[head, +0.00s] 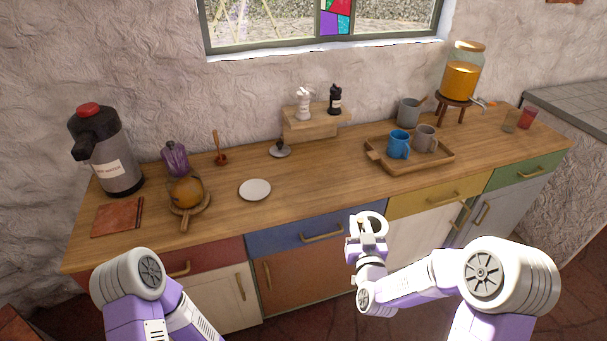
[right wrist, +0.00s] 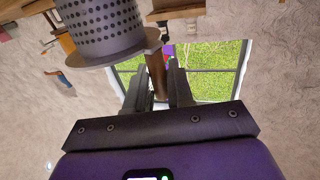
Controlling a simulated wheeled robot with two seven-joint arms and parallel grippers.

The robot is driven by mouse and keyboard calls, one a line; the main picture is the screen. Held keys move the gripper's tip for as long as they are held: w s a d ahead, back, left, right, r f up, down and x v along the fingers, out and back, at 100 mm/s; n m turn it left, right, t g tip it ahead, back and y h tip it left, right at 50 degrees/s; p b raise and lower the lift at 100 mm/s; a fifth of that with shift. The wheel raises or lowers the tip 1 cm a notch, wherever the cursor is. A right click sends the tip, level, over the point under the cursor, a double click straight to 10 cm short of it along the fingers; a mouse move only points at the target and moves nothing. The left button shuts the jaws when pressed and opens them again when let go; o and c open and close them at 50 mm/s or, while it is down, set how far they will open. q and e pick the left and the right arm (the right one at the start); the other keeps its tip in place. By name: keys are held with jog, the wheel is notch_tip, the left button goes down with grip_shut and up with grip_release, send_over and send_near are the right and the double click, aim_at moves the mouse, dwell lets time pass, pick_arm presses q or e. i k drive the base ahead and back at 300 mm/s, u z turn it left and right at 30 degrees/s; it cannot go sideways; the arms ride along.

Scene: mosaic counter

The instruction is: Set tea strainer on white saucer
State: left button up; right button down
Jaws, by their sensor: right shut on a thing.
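The tea strainer (right wrist: 100,25) is a grey perforated cup with a flat rim and a brown handle. My right gripper (right wrist: 158,92) is shut on the handle, and the cup sits to the left of the fingers in the right wrist view. In the head view the strainer (head: 380,220) shows as a pale ring at my right gripper (head: 366,240), in front of the counter's drawers. The white saucer (head: 255,189) lies empty on the wooden counter, to the left of and beyond the gripper. My left arm shows at lower left, but its gripper is out of view.
A wooden tray (head: 440,163) with a blue mug (head: 398,146) and a grey mug (head: 425,139) stands right of the saucer. A wooden paddle (head: 186,219) with a round brown thing lies left of it. A grey-and-black flask (head: 118,165) stands far left. The counter between saucer and tray is clear.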

aim_at(255, 191)
jog(key=u, duration=0.05)
jog(key=i, duration=1.05)
jog(key=u, duration=0.45)
